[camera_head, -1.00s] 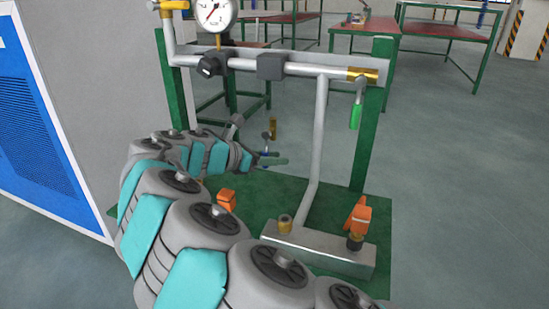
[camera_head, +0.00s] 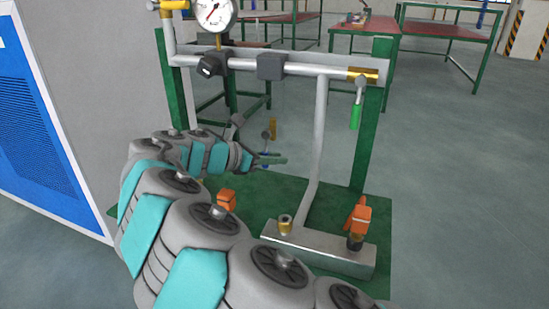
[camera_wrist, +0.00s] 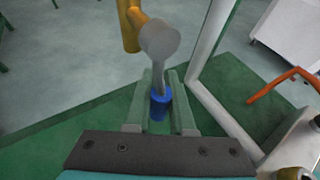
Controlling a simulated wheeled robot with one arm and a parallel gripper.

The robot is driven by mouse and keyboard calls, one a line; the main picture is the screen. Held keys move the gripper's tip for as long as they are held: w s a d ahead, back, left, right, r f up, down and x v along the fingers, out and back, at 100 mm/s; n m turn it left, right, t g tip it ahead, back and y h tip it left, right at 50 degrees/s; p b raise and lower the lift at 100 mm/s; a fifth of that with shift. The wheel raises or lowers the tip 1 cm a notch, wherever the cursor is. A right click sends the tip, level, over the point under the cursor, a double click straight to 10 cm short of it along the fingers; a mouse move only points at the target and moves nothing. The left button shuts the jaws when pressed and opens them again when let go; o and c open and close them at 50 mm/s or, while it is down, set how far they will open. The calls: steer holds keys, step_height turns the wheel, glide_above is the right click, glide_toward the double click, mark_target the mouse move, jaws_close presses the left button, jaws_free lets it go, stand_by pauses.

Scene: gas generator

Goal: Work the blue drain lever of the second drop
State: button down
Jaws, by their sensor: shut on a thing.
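The blue drain lever (camera_wrist: 160,103) shows in the wrist view as a blue sleeve on a grey stem, joined to a grey round hub (camera_wrist: 159,40) on a brass fitting (camera_wrist: 130,25). My gripper (camera_wrist: 162,100) has its two green-grey fingers on either side of the blue sleeve and is shut on it. In the head view my gripper (camera_head: 270,160) is at the frame's middle, beside the brass fitting (camera_head: 272,129). The lever is mostly hidden there by the fingers; only a small bit of blue shows.
A pressure gauge (camera_head: 213,12) and a grey horizontal pipe (camera_head: 310,70) are above. A green-handled lever (camera_head: 355,116) hangs at right. Orange-handled valves (camera_head: 360,216) and (camera_head: 226,199) stand low near the green base plate (camera_head: 330,195). A vertical pipe (camera_head: 318,135) is right of my gripper.

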steer(key=shift+a, duration=0.1)
stand_by(0.6)
steer(key=w+a+r+m+t+y+b, duration=0.2)
steer(key=a+r+m+y, duration=0.3)
steer(key=y, duration=0.7)
steer(key=shift+w+a+r+m+t+b, duration=0.15)
steer(key=shift+w+a+m+t+b, duration=0.3)
steer(key=shift+a+m+t, duration=0.85)
steer(key=shift+m+g, duration=0.3)
steer(key=shift+m, duration=0.3)
steer(key=c, duration=0.8)
jaws_free()
steer(key=shift+o, duration=0.2)
steer(key=shift+r, duration=0.1)
